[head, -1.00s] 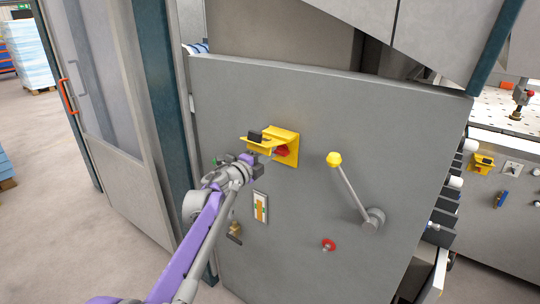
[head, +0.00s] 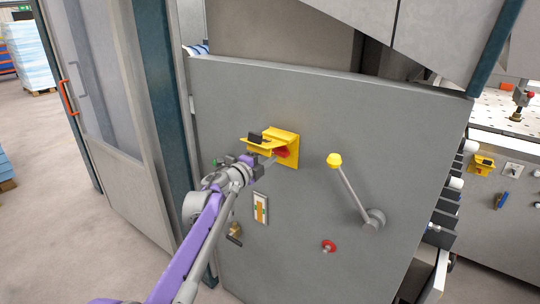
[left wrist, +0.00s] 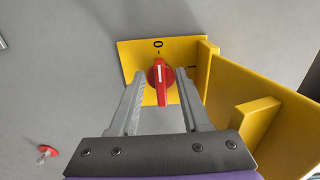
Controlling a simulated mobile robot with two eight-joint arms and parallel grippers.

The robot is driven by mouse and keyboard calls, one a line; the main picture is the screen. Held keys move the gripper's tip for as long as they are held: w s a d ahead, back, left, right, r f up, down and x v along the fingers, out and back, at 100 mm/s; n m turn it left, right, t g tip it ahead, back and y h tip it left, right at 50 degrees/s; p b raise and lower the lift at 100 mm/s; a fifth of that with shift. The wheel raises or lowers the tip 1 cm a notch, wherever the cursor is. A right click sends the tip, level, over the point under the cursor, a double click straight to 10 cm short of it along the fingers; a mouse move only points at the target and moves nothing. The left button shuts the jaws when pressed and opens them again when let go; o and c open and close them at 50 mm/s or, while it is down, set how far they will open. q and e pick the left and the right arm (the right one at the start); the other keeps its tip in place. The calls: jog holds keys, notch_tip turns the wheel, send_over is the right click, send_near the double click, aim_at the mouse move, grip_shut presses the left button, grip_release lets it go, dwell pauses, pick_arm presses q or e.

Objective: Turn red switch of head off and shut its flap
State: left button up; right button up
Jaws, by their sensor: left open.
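The red switch (head: 282,152) sits on a yellow plate on the grey machine panel. In the left wrist view the red switch (left wrist: 160,92) has its white line pointing up to the "0" mark; another mark is at its right. The yellow flap (head: 259,145) stands open, out from the panel; in the left wrist view the flap (left wrist: 250,90) is at the right. My left gripper (left wrist: 159,76) is open, its fingers on either side of the switch with gaps visible. In the head view my left gripper (head: 268,161) is just below the flap. My right gripper is not in view.
A yellow-and-white plate (head: 260,208) and a brass padlock-like part (head: 235,233) are below the gripper.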

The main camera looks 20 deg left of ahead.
pick_arm(q)
jog(key=b+v, duration=0.1)
jog(key=v, duration=0.9)
jog(key=shift+s, duration=0.4)
jog(key=shift+a, duration=0.15)
jog(key=shift+c, duration=0.3)
